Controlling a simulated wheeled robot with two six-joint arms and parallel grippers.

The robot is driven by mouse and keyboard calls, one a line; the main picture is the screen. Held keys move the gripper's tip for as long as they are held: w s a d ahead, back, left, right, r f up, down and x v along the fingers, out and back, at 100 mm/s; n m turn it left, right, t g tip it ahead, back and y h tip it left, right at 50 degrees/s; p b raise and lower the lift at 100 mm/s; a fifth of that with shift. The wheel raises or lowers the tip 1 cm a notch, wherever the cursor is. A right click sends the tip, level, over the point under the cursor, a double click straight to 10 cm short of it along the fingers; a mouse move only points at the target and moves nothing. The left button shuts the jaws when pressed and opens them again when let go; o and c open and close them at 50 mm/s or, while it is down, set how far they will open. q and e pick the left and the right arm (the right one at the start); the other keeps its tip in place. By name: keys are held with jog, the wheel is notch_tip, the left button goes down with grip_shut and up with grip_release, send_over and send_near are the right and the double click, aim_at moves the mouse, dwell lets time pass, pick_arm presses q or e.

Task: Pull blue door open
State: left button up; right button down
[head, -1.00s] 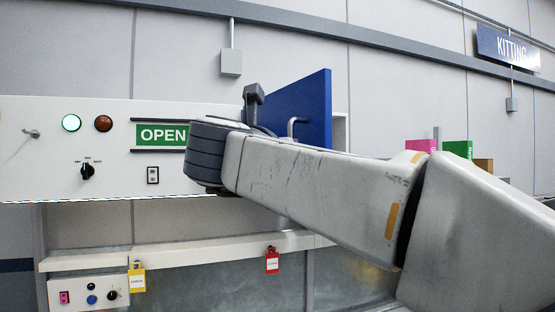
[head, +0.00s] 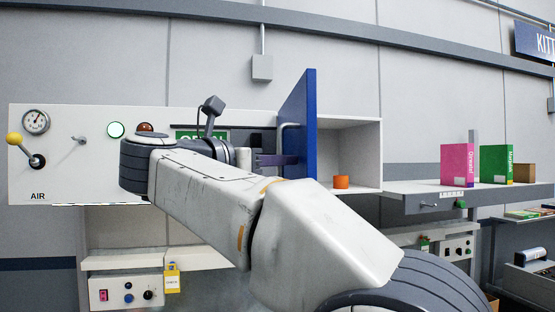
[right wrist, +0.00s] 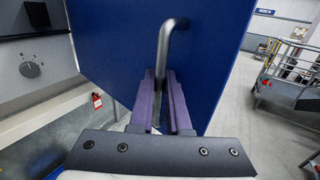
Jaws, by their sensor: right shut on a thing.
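The blue door (head: 311,140) stands swung out from the white cabinet, seen nearly edge-on in the head view. Its blue face (right wrist: 215,65) fills the middle of the right wrist view. The grey bar handle (right wrist: 171,40) stands out from that face and also shows in the head view (head: 283,127). My right gripper (right wrist: 163,90), with purple fingers, is shut on the handle, one finger on each side of it. In the head view this gripper (head: 277,160) is partly hidden behind my right arm. My left gripper is not in view.
The open cabinet compartment (head: 345,145) holds an orange cup-like object (head: 341,182). A pink box (head: 456,164) and a green box (head: 493,164) stand on the shelf to the right. A yellow-knobbed lever (head: 14,138) sticks out at the left of the panel.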

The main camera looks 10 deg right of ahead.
jog(key=shift+a+f, duration=0.1)
jog(key=shift+f, duration=0.25)
jog(key=c, duration=0.9)
grip_release()
jog(key=shift+w, duration=0.2)
jog(key=shift+r, duration=0.1)
jog(key=b+v, duration=0.2)
jog(key=v, duration=0.8)
jog(key=shift+s+a+b, duration=0.1)
jog(key=shift+s+b, duration=0.2)
jog(key=shift+b, duration=0.05)
